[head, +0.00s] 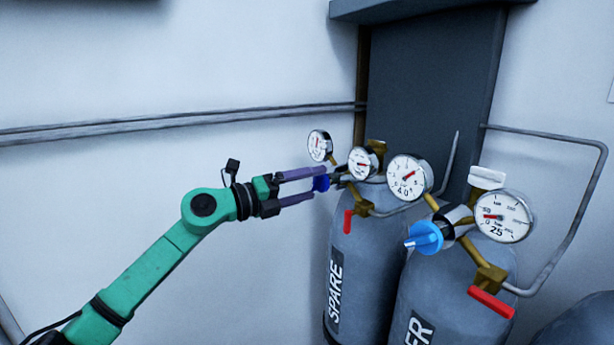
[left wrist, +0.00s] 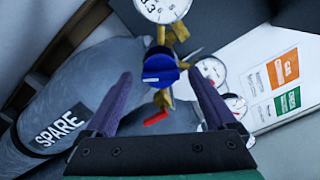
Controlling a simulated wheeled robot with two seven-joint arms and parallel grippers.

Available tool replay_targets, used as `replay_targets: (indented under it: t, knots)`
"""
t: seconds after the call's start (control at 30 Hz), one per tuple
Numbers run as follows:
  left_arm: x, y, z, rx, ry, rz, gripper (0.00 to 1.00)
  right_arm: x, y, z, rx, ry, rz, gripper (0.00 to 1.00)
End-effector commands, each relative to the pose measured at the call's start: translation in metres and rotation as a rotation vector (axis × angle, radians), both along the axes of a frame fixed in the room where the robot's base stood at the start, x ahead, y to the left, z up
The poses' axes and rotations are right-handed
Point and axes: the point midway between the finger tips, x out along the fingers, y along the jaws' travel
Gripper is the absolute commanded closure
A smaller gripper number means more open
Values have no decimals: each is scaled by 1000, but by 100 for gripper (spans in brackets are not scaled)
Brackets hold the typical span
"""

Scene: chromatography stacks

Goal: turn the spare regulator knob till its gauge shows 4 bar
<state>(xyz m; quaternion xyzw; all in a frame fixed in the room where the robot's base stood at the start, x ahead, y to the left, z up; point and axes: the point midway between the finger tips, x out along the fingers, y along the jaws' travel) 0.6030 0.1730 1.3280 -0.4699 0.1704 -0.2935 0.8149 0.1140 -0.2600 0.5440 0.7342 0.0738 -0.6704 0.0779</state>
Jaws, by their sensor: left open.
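The spare cylinder (head: 352,265), grey and marked SPARE, stands at centre right; it also shows in the left wrist view (left wrist: 60,95). Its dark blue regulator knob (head: 321,183) lies between the tips of my open left gripper (head: 318,184). In the left wrist view the knob (left wrist: 160,70) sits between the two purple fingers, with gaps on both sides. Two round gauges are by this regulator, one at left (head: 320,145) and one at right (head: 362,163); their needles are too small to read. My right gripper is not in view.
A second cylinder (head: 440,285) stands close at right with a light blue knob (head: 425,237), a gauge marked 4.0 (head: 409,177) and a gauge marked 25 (head: 504,215). Red valve levers (head: 491,302) stick out below. Pipes run along the wall; the left side is free.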

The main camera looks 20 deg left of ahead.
Motion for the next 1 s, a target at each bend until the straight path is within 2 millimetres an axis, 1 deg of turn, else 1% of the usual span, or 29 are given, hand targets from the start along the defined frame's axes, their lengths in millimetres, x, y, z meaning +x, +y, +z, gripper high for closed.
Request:
replay_targets:
  t: [0.13,0.17,0.2,0.27,0.3,0.37,0.47,0.6,0.7,0.8,1.0]
  knots:
    - [0,0,-1,0,0,0,10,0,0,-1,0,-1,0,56]
    - [0,0,-1,0,0,0,21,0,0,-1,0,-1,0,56]
    - [0,0,-1,0,0,0,37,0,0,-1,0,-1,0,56]
    - [0,1,-1,0,0,0,60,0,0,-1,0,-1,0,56]
    - [0,1,-1,0,0,0,75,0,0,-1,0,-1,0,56]
    - [0,1,-1,-1,1,0,96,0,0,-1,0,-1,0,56]
    - [0,1,-2,15,-14,0,96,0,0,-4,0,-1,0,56]
    - [-1,1,-5,150,-128,0,96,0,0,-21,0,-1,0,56]
    - [-1,1,-4,247,-208,0,96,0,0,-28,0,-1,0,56]
    - [-1,1,-1,283,-237,-1,96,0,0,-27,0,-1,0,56]
    - [-1,1,0,283,-236,-1,96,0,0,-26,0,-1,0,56]
